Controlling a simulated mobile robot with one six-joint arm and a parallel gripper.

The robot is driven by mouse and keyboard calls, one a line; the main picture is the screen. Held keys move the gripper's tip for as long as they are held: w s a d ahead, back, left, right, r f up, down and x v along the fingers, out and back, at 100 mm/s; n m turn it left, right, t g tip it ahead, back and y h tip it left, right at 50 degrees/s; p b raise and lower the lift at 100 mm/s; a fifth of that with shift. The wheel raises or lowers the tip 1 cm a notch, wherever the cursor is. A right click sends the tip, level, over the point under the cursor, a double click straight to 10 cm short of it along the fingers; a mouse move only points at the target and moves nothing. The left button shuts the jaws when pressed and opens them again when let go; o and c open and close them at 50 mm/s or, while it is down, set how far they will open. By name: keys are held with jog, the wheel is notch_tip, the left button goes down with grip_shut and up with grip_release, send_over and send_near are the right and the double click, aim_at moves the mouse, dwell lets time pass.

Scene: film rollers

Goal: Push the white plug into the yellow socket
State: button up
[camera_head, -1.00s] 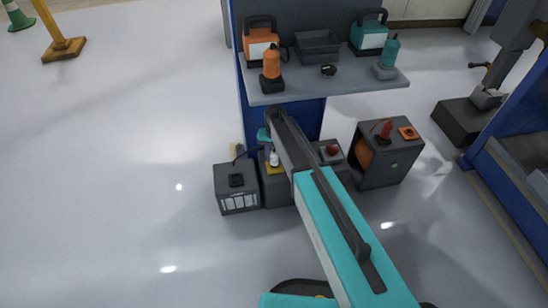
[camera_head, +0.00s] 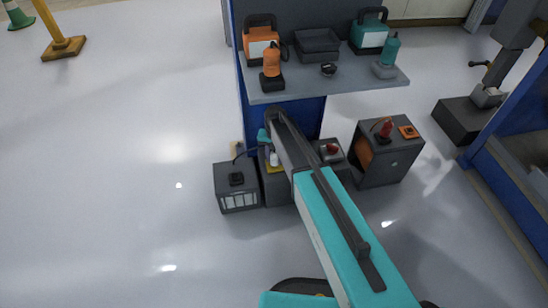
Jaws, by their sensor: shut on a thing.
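The white plug (camera_head: 274,160) is a small pale piece below the end of my arm. My gripper (camera_head: 268,149) is small in this view and partly hidden by my own teal and grey arm. It is shut on the white plug. The yellow socket (camera_head: 276,169) shows as a yellow patch on top of a dark grey box (camera_head: 277,190), directly below the plug. The plug is upright or nearly so, and its lower end is at the socket. I cannot tell how deep it sits.
A grey box with a black socket (camera_head: 236,180) stands to the left. A box with a red piece (camera_head: 332,149) and a larger cabinet (camera_head: 390,155) stand to the right. A grey shelf (camera_head: 330,86) carrying cases and bottles is above and behind. Open floor lies left.

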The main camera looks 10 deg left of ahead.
jog(key=shift+f, duration=0.1)
jog(key=o, duration=1.2)
jog(key=shift+o, duration=0.2)
notch_tip(320, 180, up, 12)
jog(key=shift+r+p, duration=0.1)
jog(key=shift+p, duration=1)
